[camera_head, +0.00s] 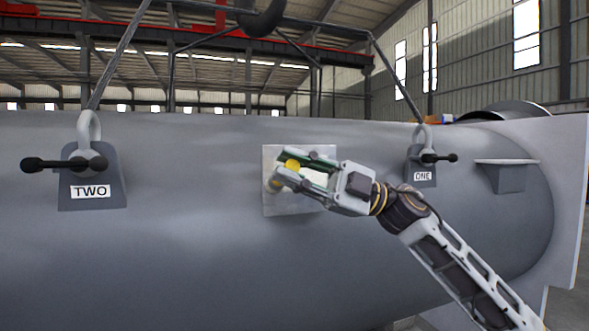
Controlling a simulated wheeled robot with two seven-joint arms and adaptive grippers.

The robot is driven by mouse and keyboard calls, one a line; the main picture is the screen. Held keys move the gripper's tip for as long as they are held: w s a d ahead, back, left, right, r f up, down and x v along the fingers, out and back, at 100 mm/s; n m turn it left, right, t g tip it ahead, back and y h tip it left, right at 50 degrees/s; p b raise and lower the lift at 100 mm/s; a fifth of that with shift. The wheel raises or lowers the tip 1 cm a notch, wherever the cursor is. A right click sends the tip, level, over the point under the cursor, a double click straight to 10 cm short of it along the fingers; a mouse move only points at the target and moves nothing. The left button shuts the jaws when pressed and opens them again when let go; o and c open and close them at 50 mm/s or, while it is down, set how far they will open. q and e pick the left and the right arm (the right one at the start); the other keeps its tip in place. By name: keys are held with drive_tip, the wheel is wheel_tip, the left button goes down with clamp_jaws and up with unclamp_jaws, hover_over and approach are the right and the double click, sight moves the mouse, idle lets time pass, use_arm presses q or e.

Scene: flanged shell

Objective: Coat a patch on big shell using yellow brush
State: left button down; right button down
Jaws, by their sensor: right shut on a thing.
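The big shell (180,260) is a large grey horizontal cylinder across the view, with a flange (570,190) at its right end. A light, square patch (290,205) is on its near side, around the middle. My right gripper (283,170) is in front of the patch, shut on a yellow brush (292,165). Only some yellow parts of the brush show between and beside the fingers. The gripper hides much of the patch's middle and right side. I cannot tell whether the brush touches the patch. My left gripper is not in view.
A lug labelled TWO (92,180) with a shackle stands left of the patch. A lug labelled ONE (421,165) stands to the right, above my right arm. Slings rise from both shackles. A small bracket (506,176) sticks out near the flange. The shell's left front is clear.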

drive_tip(key=shift+r, duration=0.1)
drive_tip(key=shift+r, duration=0.7)
drive_tip(key=shift+w+d, duration=0.3)
drive_tip(key=shift+d, duration=0.55)
drive_tip(key=shift+w+d, duration=0.25)
drive_tip(key=shift+d, duration=0.55)
drive_tip(key=shift+w+d, duration=0.25)
drive_tip(key=shift+d, duration=0.6)
drive_tip(key=shift+w+d, duration=0.25)
drive_tip(key=shift+d, duration=0.65)
